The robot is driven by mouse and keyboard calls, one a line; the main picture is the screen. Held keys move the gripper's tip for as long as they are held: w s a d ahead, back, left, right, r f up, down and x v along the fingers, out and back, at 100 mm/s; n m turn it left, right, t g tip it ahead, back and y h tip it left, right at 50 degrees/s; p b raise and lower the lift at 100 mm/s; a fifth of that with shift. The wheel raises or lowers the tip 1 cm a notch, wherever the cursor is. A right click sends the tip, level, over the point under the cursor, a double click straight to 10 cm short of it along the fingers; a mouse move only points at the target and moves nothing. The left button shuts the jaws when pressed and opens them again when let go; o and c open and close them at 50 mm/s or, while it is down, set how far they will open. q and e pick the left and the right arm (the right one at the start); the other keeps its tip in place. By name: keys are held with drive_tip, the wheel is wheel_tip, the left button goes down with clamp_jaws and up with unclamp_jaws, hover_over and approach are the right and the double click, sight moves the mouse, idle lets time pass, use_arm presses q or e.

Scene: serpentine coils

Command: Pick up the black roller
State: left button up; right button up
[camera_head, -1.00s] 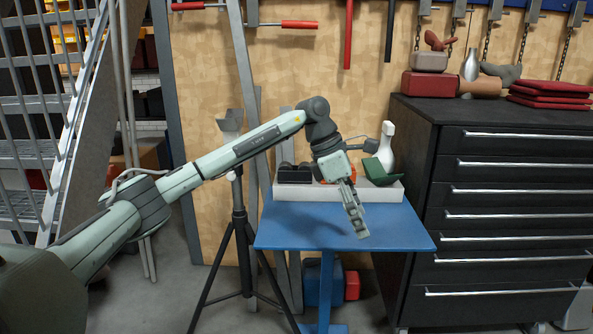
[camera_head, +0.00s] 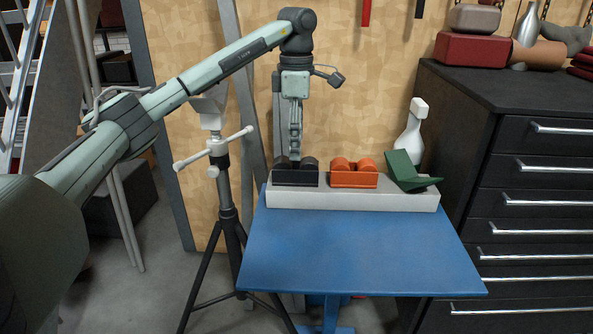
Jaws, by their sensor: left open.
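The black roller (camera_head: 296,176) is a small black block with rounded tops. It sits at the left end of a pale grey ledge (camera_head: 350,200) at the back of the blue table. My left gripper (camera_head: 295,153) points straight down just above the black roller, its fingertips close to the top. It is open, though seen nearly edge-on. I cannot tell whether the fingertips touch the roller. My right gripper is not in view.
An orange roller (camera_head: 354,173) stands right of the black one. A green angled piece (camera_head: 411,171) and a white bottle (camera_head: 411,135) are farther right. The blue table top (camera_head: 355,250) is clear. A tripod (camera_head: 222,170) stands left; a dark drawer cabinet (camera_head: 535,190) stands right.

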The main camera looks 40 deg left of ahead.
sight(296, 167)
use_arm(q)
wheel_tip(296, 167, down, 7)
drive_tip(key=shift+s+f, duration=0.1)
clamp_jaws()
idle(0.8)
